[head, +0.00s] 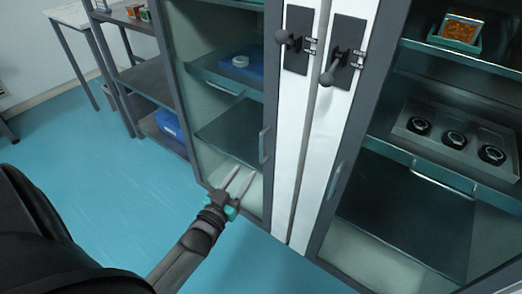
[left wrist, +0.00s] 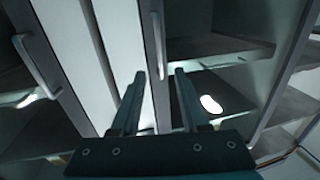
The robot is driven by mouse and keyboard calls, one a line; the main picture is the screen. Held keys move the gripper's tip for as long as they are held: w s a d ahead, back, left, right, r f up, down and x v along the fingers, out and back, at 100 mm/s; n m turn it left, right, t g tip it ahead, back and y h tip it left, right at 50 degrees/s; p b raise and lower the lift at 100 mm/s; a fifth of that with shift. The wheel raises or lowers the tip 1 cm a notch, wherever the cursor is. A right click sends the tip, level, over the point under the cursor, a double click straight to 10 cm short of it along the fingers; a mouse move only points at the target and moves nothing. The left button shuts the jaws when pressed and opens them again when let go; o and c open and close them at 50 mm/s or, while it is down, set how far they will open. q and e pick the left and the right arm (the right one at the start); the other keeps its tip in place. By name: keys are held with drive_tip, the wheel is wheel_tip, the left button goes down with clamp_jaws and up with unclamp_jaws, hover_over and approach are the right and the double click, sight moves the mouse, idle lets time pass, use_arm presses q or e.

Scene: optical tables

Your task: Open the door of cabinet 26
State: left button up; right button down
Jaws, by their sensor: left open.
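Two tall cabinets with glass fronts stand side by side; no number 26 is readable. The left cabinet's door (head: 180,110) appears shut, with an upright bar handle (head: 264,145) near its right edge. The right cabinet has a similar handle (head: 333,181) near its left edge. My left gripper (head: 242,172) is open and empty, just below and left of the left cabinet's handle in the head view. In the left wrist view, an upright handle (left wrist: 159,45) lies beyond and between the open fingertips (left wrist: 160,76); contact is not visible. My right gripper is out of view.
White panels with dark lever latches (head: 292,40) (head: 344,65) stand between the glass doors. Shelves inside hold a blue item (head: 245,64) and a tray of round parts (head: 455,138). A dark rack (head: 148,78) stands left. Blue floor (head: 90,185) is clear.

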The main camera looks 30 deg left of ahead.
sight(261, 160)
use_arm(q)
drive_tip(key=shift+w+a+b, duration=0.2)
drive_tip(key=shift+w+b, duration=0.5)
drive_tip(key=shift+w, duration=1.25)
drive_tip(key=shift+w+a+b, duration=0.25)
drive_tip(key=shift+w+b, duration=0.5)
drive_tip(key=shift+w, duration=1.25)
drive_tip(key=shift+w+a+b, duration=0.2)
drive_tip(key=shift+w+b, duration=0.5)
drive_tip(key=shift+w, duration=1.25)
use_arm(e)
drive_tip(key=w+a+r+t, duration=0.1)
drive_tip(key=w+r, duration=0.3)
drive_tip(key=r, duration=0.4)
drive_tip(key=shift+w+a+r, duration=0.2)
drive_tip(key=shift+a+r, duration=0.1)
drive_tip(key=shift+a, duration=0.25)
use_arm(q)
clamp_jaws()
